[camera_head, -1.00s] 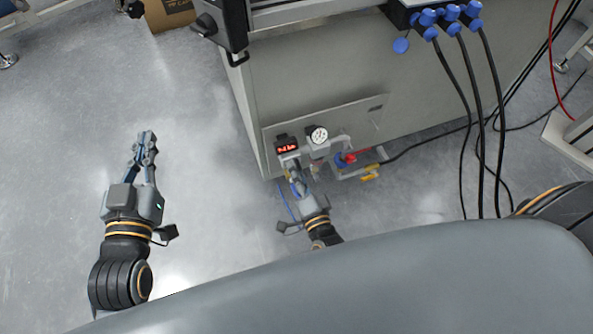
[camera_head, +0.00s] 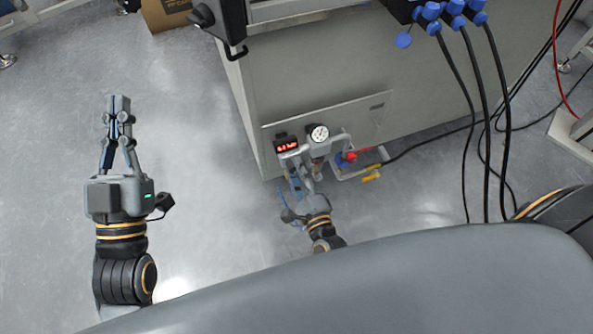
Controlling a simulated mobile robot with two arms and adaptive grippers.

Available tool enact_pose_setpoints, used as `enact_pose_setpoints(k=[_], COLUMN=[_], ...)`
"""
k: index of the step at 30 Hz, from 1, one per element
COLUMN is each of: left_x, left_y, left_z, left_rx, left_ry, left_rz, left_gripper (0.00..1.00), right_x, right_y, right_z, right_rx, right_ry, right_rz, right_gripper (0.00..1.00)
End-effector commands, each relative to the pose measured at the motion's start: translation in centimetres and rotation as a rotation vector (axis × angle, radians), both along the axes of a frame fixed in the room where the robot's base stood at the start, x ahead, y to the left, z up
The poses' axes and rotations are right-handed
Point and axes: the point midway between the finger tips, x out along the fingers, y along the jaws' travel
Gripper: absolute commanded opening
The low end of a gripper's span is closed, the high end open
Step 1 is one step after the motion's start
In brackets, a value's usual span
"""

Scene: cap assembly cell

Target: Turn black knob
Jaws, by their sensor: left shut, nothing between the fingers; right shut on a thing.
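My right gripper (camera_head: 298,183) reaches in from below to the pipe fittings at the lower front of the grey cabinet. It is shut on a small part under the digital display, by its place the black knob. The knob itself is hidden by the fingers and too small to make out. The black digital display (camera_head: 287,146) with red digits sits just above the fingers, and a round white gauge (camera_head: 319,133) is to its right. My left gripper (camera_head: 119,105) is shut and empty, over bare floor at the left, well away from the cabinet.
The grey cabinet (camera_head: 310,75) fills the upper middle. A red-and-blue valve part (camera_head: 347,158) and a yellow handle (camera_head: 371,175) are right of my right gripper. Black cables (camera_head: 487,120) hang at the right. The floor (camera_head: 60,170) at the left is clear.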

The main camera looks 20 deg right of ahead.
Motion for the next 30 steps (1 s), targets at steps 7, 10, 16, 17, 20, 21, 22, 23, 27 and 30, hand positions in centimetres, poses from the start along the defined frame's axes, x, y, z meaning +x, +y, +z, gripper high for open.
enact_pose_setpoints(k=[7, 10, 16, 17, 20, 21, 22, 23, 27, 30], left_x=[-0.28, -0.31, -0.30, -0.30, -0.29, -0.30, -0.30, -0.29, -0.29, -0.30], left_y=[0.00, 0.00, -0.01, -0.01, -0.01, -0.02, -0.02, -0.02, -0.02, 0.03], left_z=[0.50, 0.55, 0.54, 0.54, 0.52, 0.52, 0.52, 0.51, 0.51, 0.58], left_rx=[-0.009, -0.009, -0.009, -0.009, -0.010, -0.010, -0.010, -0.010, -0.010, -0.010], left_ry=[-0.032, -0.035, -0.034, -0.034, -0.034, -0.034, -0.034, -0.033, -0.033, -0.035], left_rz=[-0.001, -0.002, -0.002, -0.002, -0.003, -0.003, -0.003, -0.003, -0.003, -0.001], left_gripper=[0.00, 0.00, 0.00, 0.00, 0.00, 0.00, 0.00, 0.00, 0.00, 0.00], right_x=[-0.02, -0.03, -0.02, -0.02, -0.02, -0.02, -0.02, -0.02, -0.01, -0.07], right_y=[0.06, 0.06, 0.05, 0.05, 0.05, 0.05, 0.05, 0.04, 0.03, 0.02], right_z=[-0.07, -0.06, -0.05, -0.05, -0.05, -0.04, -0.04, -0.04, -0.02, -0.02], right_rx=[0.035, 0.038, 0.037, 0.037, 0.036, 0.036, 0.036, 0.036, 0.036, 0.036], right_ry=[0.003, 0.003, 0.003, 0.003, 0.003, 0.003, 0.003, 0.003, 0.002, 0.002], right_rz=[0.002, 0.002, 0.002, 0.002, 0.002, 0.002, 0.002, 0.001, 0.000, 0.000], right_gripper=[0.03, 0.03, 0.03, 0.03, 0.49, 0.57, 0.58, 0.58, 0.58, 0.58])
